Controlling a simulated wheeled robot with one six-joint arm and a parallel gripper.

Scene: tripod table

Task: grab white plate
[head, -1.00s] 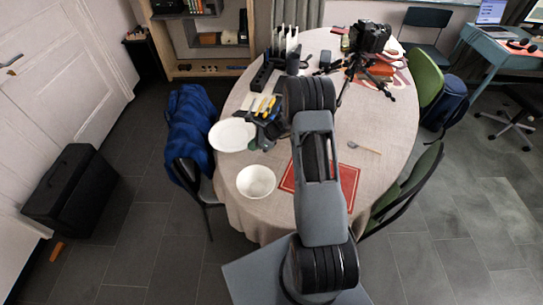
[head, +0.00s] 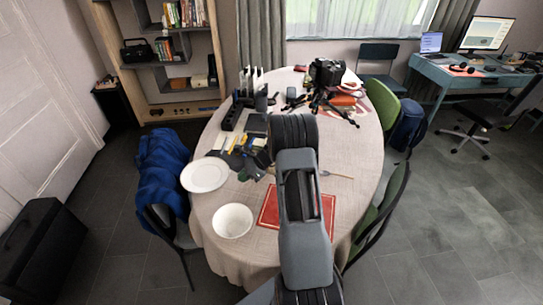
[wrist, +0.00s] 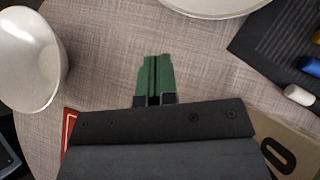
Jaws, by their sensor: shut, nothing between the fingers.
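The white plate (head: 204,175) lies flat at the left edge of the oval table. In the wrist view part of the plate's rim (wrist: 212,11) shows at the top, cut off by the frame. My gripper (wrist: 154,80) has green fingers pressed together, with nothing between them. It is over the cloth, apart from the plate and short of its rim in the wrist view. In the head view the green fingertips (head: 243,174) show just right of the plate, partly hidden by my arm.
A white bowl (head: 233,220) stands nearer than the plate; it also shows in the wrist view (wrist: 30,58). A red mat (head: 270,207) lies partly behind my arm. A dark mat with markers (wrist: 285,50) lies right of the plate. A blue-draped chair (head: 165,175) stands left.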

